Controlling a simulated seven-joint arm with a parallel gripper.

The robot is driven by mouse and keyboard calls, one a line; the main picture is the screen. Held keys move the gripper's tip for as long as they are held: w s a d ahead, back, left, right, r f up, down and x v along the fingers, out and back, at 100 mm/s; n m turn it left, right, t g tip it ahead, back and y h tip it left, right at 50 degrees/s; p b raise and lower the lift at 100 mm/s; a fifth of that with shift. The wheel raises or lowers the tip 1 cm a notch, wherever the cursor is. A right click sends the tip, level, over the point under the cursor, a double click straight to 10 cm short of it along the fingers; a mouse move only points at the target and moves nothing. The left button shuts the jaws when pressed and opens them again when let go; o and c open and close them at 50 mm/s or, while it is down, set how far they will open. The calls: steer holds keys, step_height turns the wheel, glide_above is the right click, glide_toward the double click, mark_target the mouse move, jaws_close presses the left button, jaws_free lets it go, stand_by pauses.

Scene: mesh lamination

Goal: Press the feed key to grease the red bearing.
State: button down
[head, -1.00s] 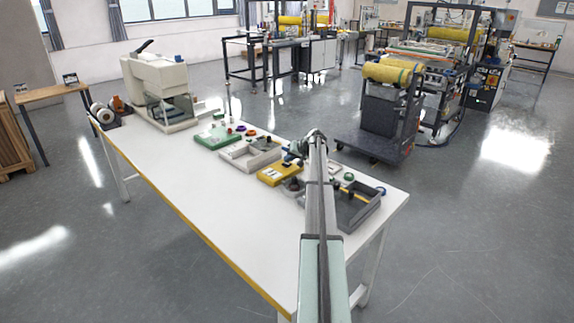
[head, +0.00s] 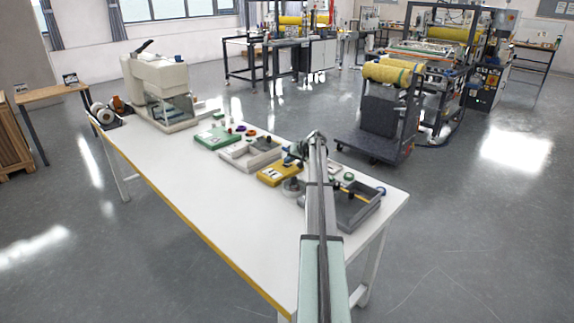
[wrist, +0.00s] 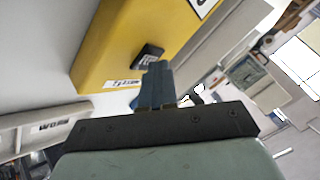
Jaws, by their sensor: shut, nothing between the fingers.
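The yellow unit (head: 280,174) stands on the white table and fills the upper middle of the wrist view (wrist: 120,45). A small black key (wrist: 149,54) sits at its edge, with a white label below it that I cannot read. My gripper (wrist: 158,66) is shut and empty, its blue-grey fingertips close beside the key. I cannot tell whether they touch it. In the head view my gripper (head: 291,158) is at the yellow unit. Small coloured rings (head: 250,132) lie farther back; I cannot tell which is the red bearing.
A green unit (head: 208,143) and a pale divided tray (head: 234,159) stand behind the yellow unit. A dark grey tray (head: 365,213) is to its right. A large cream machine (head: 150,75) stands at the far end. The table's left front is clear.

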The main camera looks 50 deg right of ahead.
steer(key=shift+r, duration=0.95)
steer(key=shift+r, duration=2.55)
stand_by(0.7)
step_height(320, 180, up, 4)
steer(key=shift+f, duration=0.1)
steer(key=shift+f, duration=0.2)
glide_above(289, 165)
steer(key=shift+f, duration=4.25)
